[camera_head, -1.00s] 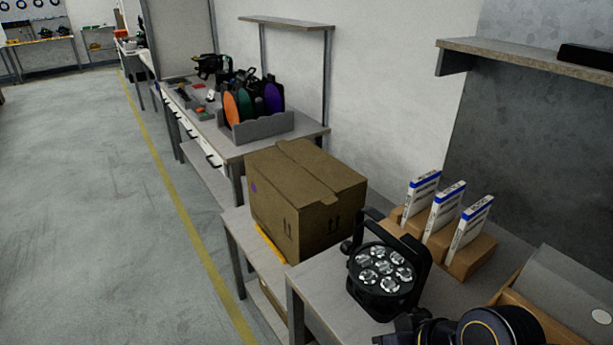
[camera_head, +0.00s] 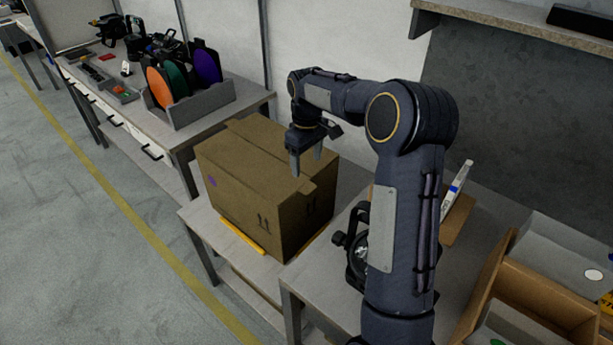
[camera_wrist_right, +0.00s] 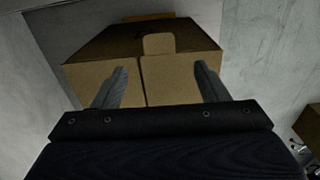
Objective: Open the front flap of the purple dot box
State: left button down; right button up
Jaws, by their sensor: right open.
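The purple dot box (camera_head: 245,205) is a brown cardboard box on a low grey table, with a small purple dot on its left side and arrow marks on the side facing me. My right gripper (camera_head: 307,170) is open and points down over the near end of the top. The right wrist view shows the box (camera_wrist_right: 185,80) between and beyond the open fingers, with the tab (camera_wrist_right: 158,44) centred. I cannot tell whether a finger touches it. My left gripper is out of view.
A par can light (camera_head: 358,255) stands on the near table, partly behind my right arm. An open carton (camera_head: 545,285) is at the lower right. A grey rack (camera_head: 205,103) with coloured discs stands on the far bench. A shelf (camera_head: 510,38) hangs at upper right.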

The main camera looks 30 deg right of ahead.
aim_at(307, 187)
notch_tip(307, 187, down, 8)
jog(key=shift+r+p, duration=0.1)
jog(key=shift+p, duration=0.25)
jog(key=shift+c, duration=0.2)
jog(key=c, duration=1.4)
jog(key=shift+o, duration=0.2)
jog(key=shift+r, duration=0.1)
